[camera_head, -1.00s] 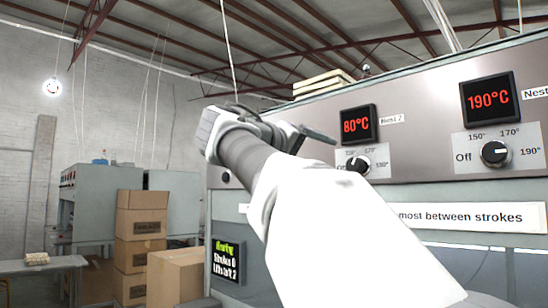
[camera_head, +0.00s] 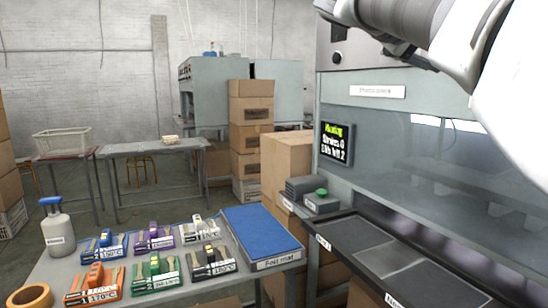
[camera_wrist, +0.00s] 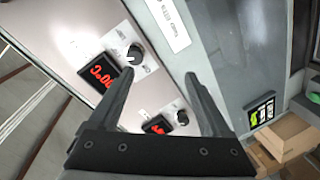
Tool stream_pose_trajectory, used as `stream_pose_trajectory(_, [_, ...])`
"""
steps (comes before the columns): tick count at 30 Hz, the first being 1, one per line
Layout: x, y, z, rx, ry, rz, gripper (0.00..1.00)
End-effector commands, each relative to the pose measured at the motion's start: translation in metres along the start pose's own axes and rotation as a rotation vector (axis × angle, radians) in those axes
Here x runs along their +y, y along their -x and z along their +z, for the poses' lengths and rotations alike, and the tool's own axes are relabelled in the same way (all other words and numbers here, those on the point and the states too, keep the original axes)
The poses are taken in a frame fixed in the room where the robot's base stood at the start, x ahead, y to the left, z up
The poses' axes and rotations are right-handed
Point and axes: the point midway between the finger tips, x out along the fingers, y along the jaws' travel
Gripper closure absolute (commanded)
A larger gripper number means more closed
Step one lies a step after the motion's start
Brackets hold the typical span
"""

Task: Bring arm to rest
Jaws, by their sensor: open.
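My gripper (camera_wrist: 157,75) shows in the wrist view with its two dark fingers spread apart and nothing between them. The press front lies beyond the fingers, with a control knob (camera_wrist: 136,54), a red-lit display (camera_wrist: 98,72) and a second knob (camera_wrist: 182,117). I cannot tell how far the fingertips are from the panel. In the head view my white and grey arm crosses the upper right corner, in front of the press (camera_head: 400,135). The fingers are not visible there.
A green button box (camera_head: 321,202) and dark trays (camera_head: 355,235) sit by the press. Cardboard boxes (camera_head: 251,125) are stacked behind.

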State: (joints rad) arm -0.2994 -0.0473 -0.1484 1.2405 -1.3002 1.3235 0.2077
Motion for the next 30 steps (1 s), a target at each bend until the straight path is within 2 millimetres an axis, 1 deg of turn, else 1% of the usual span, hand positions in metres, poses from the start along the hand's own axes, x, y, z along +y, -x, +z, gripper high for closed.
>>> stream_pose_trajectory(1, [-0.014,-0.003,0.017,-0.011,0.016,-0.068,0.18])
stream_pose_trajectory(4, [-0.052,-0.001,0.054,-0.035,0.045,-0.227,0.18])
stream_pose_trajectory(8, [-0.103,0.011,0.107,-0.070,0.063,-0.430,0.18])
stream_pose_trajectory(9, [-0.118,0.018,0.123,-0.082,0.064,-0.490,0.18])
stream_pose_trajectory(11, [-0.140,0.029,0.149,-0.102,0.061,-0.579,0.18])
stream_pose_trajectory(12, [-0.155,0.037,0.167,-0.115,0.056,-0.636,0.18])
stream_pose_trajectory(14, [-0.176,0.051,0.193,-0.137,0.045,-0.720,0.18])
stream_pose_trajectory(15, [-0.190,0.061,0.210,-0.153,0.035,-0.773,0.18])
stream_pose_trajectory(17, [-0.210,0.076,0.235,-0.177,0.015,-0.848,0.18])
stream_pose_trajectory(18, [-0.222,0.086,0.251,-0.193,-0.001,-0.894,0.18])
stream_pose_trajectory(21, [-0.249,0.110,0.287,-0.234,-0.042,-0.994,0.18])
stream_pose_trajectory(23, [-0.263,0.123,0.306,-0.257,-0.071,-1.045,0.18])
stream_pose_trajectory(24, [-0.272,0.131,0.319,-0.274,-0.088,-1.075,0.18])
stream_pose_trajectory(28, [-0.299,0.155,0.354,-0.323,-0.157,-1.159,0.18])
stream_pose_trajectory(29, [-0.295,0.159,0.353,-0.329,-0.166,-1.169,0.18])
stream_pose_trajectory(30, [-0.282,0.160,0.340,-0.325,-0.162,-1.166,0.18])
